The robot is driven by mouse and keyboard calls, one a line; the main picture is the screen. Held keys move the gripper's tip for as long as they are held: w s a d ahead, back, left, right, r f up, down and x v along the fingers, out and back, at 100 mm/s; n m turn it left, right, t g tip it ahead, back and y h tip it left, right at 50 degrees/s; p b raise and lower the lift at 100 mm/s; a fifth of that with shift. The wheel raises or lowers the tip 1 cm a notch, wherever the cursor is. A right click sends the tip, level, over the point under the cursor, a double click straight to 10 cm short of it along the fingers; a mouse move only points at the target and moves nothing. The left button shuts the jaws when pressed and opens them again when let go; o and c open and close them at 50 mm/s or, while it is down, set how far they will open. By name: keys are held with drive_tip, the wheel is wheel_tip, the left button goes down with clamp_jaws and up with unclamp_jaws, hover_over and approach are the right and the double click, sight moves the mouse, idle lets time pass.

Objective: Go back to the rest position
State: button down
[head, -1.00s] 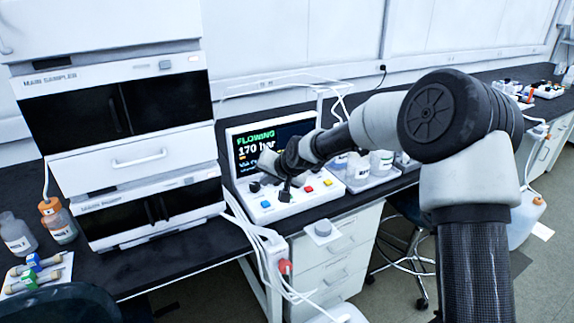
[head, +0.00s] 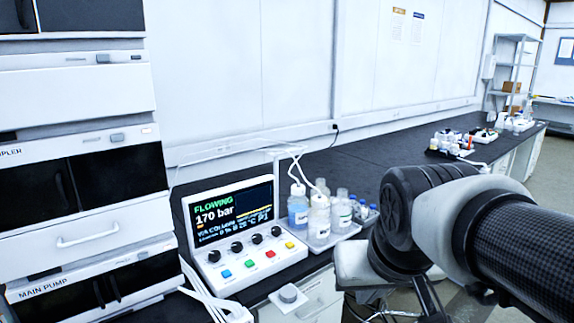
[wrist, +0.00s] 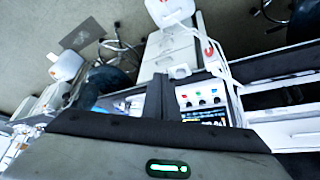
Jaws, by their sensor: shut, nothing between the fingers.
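In the wrist view my gripper (wrist: 160,96) shows as two dark fingers lying together, shut with nothing between them. The grey hand behind them has a lit green light. In the head view my arm is folded at the right, in front of the bench, and I cannot make out the fingers there. The control console (head: 244,228) stands on the bench left of my arm. Its screen reads FLOWING and 170 bar. It also shows in the wrist view (wrist: 203,100).
The instrument stack (head: 75,222) stands at the left. A tray (head: 340,237) of bottles sits right of the console, close to my arm. The black bench top (head: 390,150) behind is mostly clear, with small items farther off. White drawers (wrist: 178,52) and a stool are below.

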drive_tip(key=s+d+p, duration=0.1)
drive_tip(key=s+d, duration=0.1)
drive_tip(key=s, duration=0.4)
wheel_tip(320, 180, up, 18)
drive_tip(key=p, duration=1.8)
drive_tip(key=shift+a, duration=0.15)
drive_tip(key=shift+w, duration=0.1)
idle(3.7)
